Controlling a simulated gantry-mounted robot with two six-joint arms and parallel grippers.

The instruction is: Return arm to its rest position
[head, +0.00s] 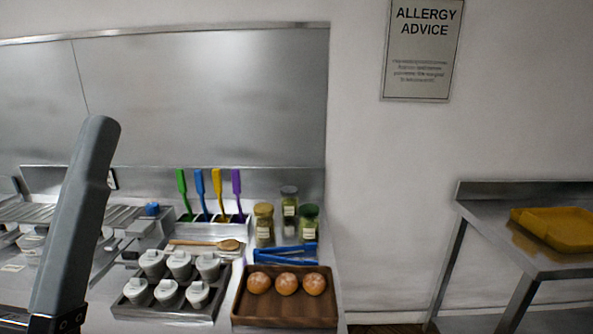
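Neither of my grippers shows in the head view. A long grey rounded bar stands tilted at the left of the head view, close to the camera, with a dark joint at its lower end. It looks like a link of my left arm, and its gripper end is not visible. My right arm is not in view. The bar hides part of the counter at the left.
On the counter are a dark tray (221,302) of several lidded white pots, a wooden tray (284,322) with three buns, blue tongs (285,254), jars (289,212), and coloured-handled utensils (200,192). A yellow tray (562,229) lies on a steel table (487,208) at right.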

